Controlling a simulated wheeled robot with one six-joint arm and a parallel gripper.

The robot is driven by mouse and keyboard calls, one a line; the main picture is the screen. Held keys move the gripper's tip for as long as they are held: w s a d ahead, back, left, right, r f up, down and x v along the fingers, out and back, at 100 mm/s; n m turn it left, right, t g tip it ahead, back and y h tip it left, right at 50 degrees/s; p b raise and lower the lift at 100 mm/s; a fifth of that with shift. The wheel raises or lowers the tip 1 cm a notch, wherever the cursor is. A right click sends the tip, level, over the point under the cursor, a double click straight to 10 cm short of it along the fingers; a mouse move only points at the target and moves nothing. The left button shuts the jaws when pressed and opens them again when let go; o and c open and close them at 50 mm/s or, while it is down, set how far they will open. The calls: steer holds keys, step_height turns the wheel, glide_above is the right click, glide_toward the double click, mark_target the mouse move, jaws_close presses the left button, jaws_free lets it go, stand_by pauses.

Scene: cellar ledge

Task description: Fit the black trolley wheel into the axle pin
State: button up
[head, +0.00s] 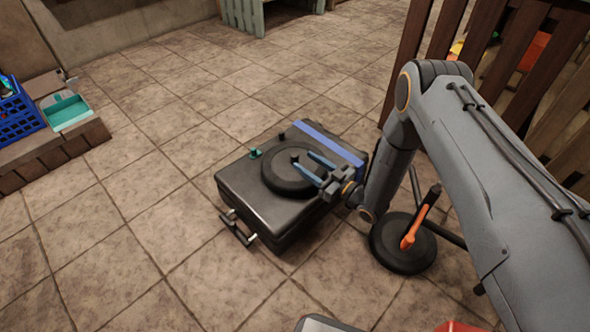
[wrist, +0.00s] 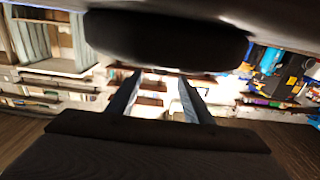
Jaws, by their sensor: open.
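A black wheel (head: 286,182) lies flat on top of a black case (head: 240,186) in the head view. A short dark knob (head: 295,157), apparently the axle pin, stands at the wheel's middle; how far the wheel is down on it I cannot tell. My gripper (head: 314,167) is open, with its two blue fingers over the wheel's right part, pointing at the knob on either side. Whether the fingers touch the wheel is unclear. In the wrist view the open fingers of my gripper (wrist: 157,98) have a gap between them, under a dark rounded shape that I cannot identify surely.
A small teal peg (head: 255,153) and a blue strip (head: 331,142) are on the case. A dark disc (head: 390,256) with an orange-handled thing (head: 409,240) lies right of it. A blue crate (head: 22,112) stands far left. Tiled floor left of the case is clear.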

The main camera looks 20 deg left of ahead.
mark_target(298, 159)
steer(key=b+x, duration=0.1)
steer(key=x, duration=0.1)
steer(key=f+b+x, duration=0.1)
steer(key=x, duration=0.2)
steer(key=shift+a+b, duration=0.2)
steer(key=shift+b, duration=0.2)
steer(key=shift+w+a, duration=0.2)
steer(key=shift+a, duration=0.2)
steer(key=shift+r, duration=0.1)
steer(key=shift+c, duration=0.4)
jaws_close()
